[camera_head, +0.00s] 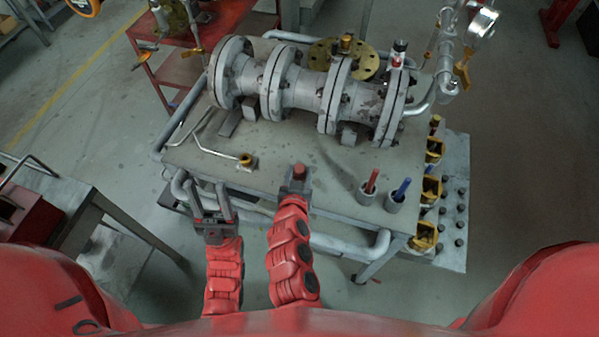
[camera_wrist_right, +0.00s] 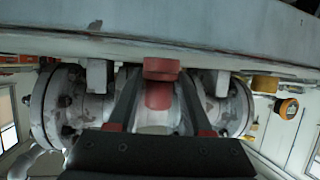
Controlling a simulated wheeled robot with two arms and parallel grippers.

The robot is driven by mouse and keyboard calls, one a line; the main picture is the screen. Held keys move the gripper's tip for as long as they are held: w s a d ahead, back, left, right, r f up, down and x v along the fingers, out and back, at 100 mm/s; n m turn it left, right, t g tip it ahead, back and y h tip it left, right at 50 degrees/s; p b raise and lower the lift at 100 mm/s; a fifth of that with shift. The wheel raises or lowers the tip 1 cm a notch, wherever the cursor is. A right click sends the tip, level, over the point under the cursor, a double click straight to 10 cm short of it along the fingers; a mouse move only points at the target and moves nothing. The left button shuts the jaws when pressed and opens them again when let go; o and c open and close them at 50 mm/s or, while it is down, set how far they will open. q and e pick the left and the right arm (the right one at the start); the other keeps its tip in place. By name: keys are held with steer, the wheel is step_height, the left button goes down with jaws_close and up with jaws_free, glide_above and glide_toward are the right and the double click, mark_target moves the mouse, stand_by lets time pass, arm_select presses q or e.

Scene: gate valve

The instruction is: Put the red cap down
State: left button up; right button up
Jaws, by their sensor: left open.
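The red cap (camera_head: 299,169) is at the near edge of the grey work table (camera_head: 330,190) in the head view. My right gripper (camera_head: 298,174) is around it, one finger on each side. In the right wrist view the red cap (camera_wrist_right: 161,69) sits between the fingertips, close to the pale table surface (camera_wrist_right: 80,43). I cannot tell whether the cap touches the table. My left gripper (camera_head: 210,199) is open and empty, at the table's near left side by the metal rail.
A grey flanged pipe assembly (camera_head: 310,92) fills the back of the table. A red-handled tool (camera_head: 371,181) and a blue-handled tool (camera_head: 401,189) stand in cups at the right. The tabletop between is mostly clear.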

steer(key=o, duration=0.4)
steer(key=shift+c, duration=0.2)
steer(key=shift+r+p, duration=0.25)
steer(key=shift+p, duration=0.1)
steer(key=shift+s+a+b, duration=0.1)
steer(key=shift+s+b, duration=0.2)
steer(key=b+v, duration=0.2)
steer(key=v, duration=0.9)
steer(key=shift+s, duration=0.2)
steer(key=shift+r, duration=0.1)
